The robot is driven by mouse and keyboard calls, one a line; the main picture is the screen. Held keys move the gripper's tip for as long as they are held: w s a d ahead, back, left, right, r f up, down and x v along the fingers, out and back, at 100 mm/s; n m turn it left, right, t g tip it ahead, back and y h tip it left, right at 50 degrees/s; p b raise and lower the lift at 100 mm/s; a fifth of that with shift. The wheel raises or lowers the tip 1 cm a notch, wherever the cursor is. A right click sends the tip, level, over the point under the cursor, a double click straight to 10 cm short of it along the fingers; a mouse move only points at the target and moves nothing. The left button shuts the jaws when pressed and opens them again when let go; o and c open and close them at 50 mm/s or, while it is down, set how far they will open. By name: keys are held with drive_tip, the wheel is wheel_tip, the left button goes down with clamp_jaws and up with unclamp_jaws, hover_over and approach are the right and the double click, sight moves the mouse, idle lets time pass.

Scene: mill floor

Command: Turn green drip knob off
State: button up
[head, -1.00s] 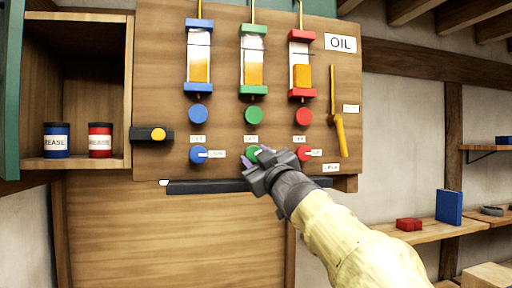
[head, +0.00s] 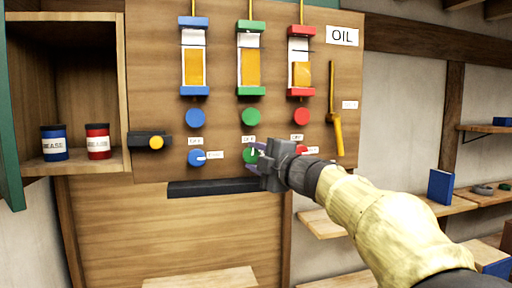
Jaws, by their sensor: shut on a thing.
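The oil board (head: 150,100) carries three sight glasses with blue, green and red ends. Below each glass are an upper knob and a lower knob. The lower green knob (head: 249,154) is partly hidden behind my gripper (head: 262,158). My gripper comes in from the right and is shut on this knob. A thin white pointer on it seems to point upward, but the jaws hide part of it. The upper green knob (head: 250,117) is clear of my gripper. The lower blue knob (head: 196,158) has its pointer to the right.
The lower red knob (head: 302,150) is close behind my wrist. A yellow lever (head: 338,125) hangs at the right of the board, above my arm. A dark ledge (head: 212,188) runs under the knobs. Blue and red grease tins (head: 54,143) stand in the left cabinet.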

drive_tip(key=shift+r+n+g+p, duration=0.1)
drive_tip(key=shift+n+g+p, duration=0.2)
drive_tip(key=shift+n+p, duration=0.4)
drive_tip(key=o, duration=1)
drive_tip(key=shift+s+d+b, duration=0.4)
drive_tip(key=shift+s+b, duration=0.05)
drive_tip(key=shift+s, duration=0.05)
drive_tip(key=b+v, duration=0.5)
drive_tip(key=v, duration=1.1)
drive_tip(key=shift+s+a, duration=0.1)
